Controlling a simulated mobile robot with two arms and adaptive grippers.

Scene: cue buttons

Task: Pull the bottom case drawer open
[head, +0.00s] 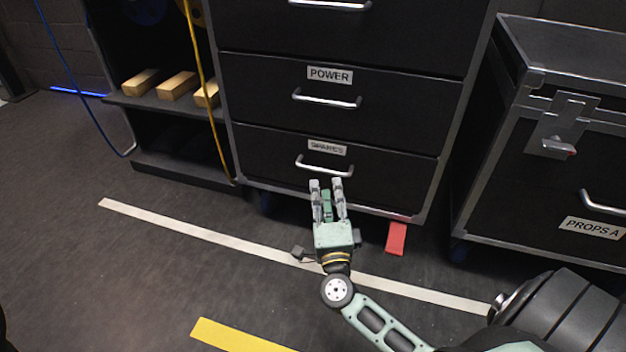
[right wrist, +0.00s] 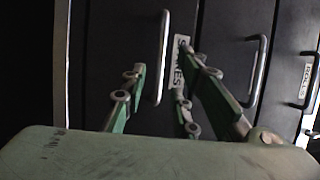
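The bottom case drawer (head: 270,156) is black, carries a SPARES label (head: 327,148) and sits flush in the case. Its silver bar handle (head: 324,170) runs level across the front. My right gripper (head: 326,183) is just in front of and below this handle, fingers pointing at the drawer. Its fingers are apart with nothing between the tips. In the right wrist view, turned on its side, the handle (right wrist: 163,60) appears ahead between the spread fingers (right wrist: 168,75). I cannot tell the exact gap to the handle. My left gripper is not in view.
The POWER drawer (head: 398,105) is above, shut. A PROPS A case (head: 500,190) stands to the right. A shelf (head: 160,108) with wooden blocks and a hanging yellow cable (head: 205,80) is left. A red piece (head: 397,238) lies by the case's lower edge. Taped floor in front is clear.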

